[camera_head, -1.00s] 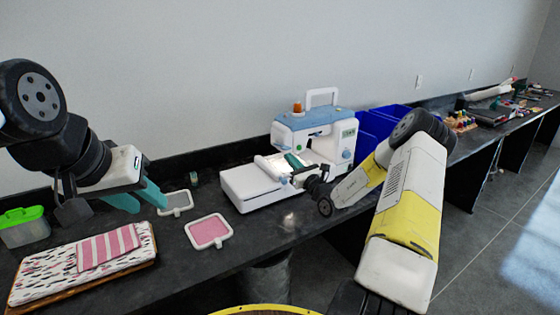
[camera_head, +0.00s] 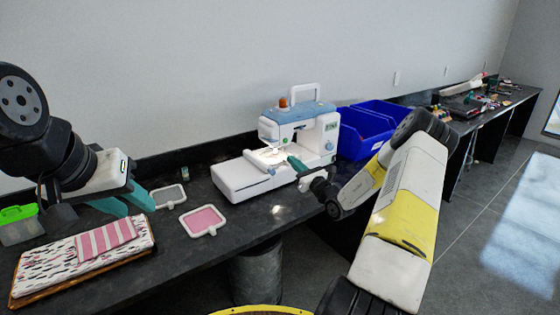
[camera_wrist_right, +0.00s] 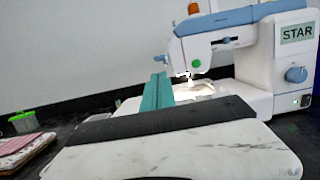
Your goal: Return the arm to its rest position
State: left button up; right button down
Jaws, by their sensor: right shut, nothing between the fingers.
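My right gripper (camera_head: 292,162) reaches in from the right, beside the front of the white and blue sewing machine (camera_head: 318,138). Its teal fingers are shut together with nothing between them, as the right wrist view shows (camera_wrist_right: 157,92). There the sewing machine (camera_wrist_right: 255,70) stands beyond the fingers. I cannot tell whether they touch it. My left gripper (camera_head: 138,204) hangs over the left part of the dark table, its two teal fingers apart and empty.
Near the left gripper are a grey framed pad (camera_head: 168,196), a pink framed pad (camera_head: 203,221), a patterned cloth with a striped piece (camera_head: 60,270) and a green-lidded box (camera_head: 18,226). Blue bins (camera_head: 352,137) stand right of the machine. The table (camera_head: 262,217) is clear before the machine.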

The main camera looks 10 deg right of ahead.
jog(key=s+a+r+n+g+y, duration=0.2)
jog(key=a+r+n+g+y, duration=0.15)
jog(key=a+n, duration=0.2)
jog(key=s+a+r+n+g+y, duration=0.3)
jog(key=a+r+n, duration=0.15)
jog(key=a, duration=0.25)
jog(key=s+a+r+n+g, duration=0.3)
jog(key=s+a+n+g, duration=0.15)
jog(key=s, duration=0.35)
jog(key=s+a+r+n+g, duration=0.3)
jog(key=s+a+n+g, duration=0.1)
jog(key=s+a+n, duration=0.25)
jog(key=s+d+r+n+g+h, duration=0.2)
jog(key=s+n+h, duration=0.45)
jog(key=s, duration=0.75)
jog(key=s+d+r+n+t+h, duration=0.2)
jog(key=s+d+n+t+h, duration=0.2)
jog(key=s+d, duration=0.3)
jog(key=shift+s+d+r+n+h, duration=0.15)
jog(key=shift+d+r+n+h, duration=0.15)
jog(key=shift+d+n+h, duration=0.45)
